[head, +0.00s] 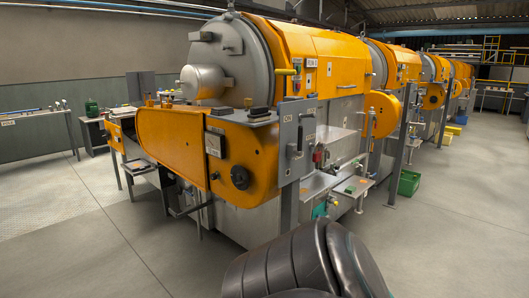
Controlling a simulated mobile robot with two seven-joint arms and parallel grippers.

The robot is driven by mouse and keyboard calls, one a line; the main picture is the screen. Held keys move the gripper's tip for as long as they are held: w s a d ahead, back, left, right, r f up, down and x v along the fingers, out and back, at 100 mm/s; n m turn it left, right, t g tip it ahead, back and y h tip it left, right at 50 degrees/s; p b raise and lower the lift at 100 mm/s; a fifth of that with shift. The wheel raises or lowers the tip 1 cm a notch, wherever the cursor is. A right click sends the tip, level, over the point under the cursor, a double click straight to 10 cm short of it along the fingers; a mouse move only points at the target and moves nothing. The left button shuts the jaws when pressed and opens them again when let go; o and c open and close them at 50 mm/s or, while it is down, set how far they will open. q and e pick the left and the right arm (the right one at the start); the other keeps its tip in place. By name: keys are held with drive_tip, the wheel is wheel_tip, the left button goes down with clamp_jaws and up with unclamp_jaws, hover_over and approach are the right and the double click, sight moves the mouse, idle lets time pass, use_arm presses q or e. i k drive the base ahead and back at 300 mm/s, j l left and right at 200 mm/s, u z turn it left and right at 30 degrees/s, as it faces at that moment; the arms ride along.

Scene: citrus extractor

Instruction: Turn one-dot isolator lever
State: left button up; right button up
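An orange and grey extractor machine (325,62) stands in the middle of the view. A grey upright panel (288,112) on its front corner carries a dark lever-like part (299,138). The lever's dot marking is too small to make out, so I cannot tell whether it is the one-dot isolator lever. Below it, a small red fitting (317,156) shows by the grey housing. Neither of my grippers is in view. A dark rounded form at the bottom centre, probably part of my own arm, hides some of the floor in front of the machine.
Small metal shelves (350,187) stick out low at the machine's right side. A green crate (408,183) stands on the floor beyond. More orange machines (435,68) run back to the right. A bench (40,138) stands at the left wall. Floor is clear at left and right.

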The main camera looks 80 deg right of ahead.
sight(299, 152)
drive_tip(key=z, duration=3)
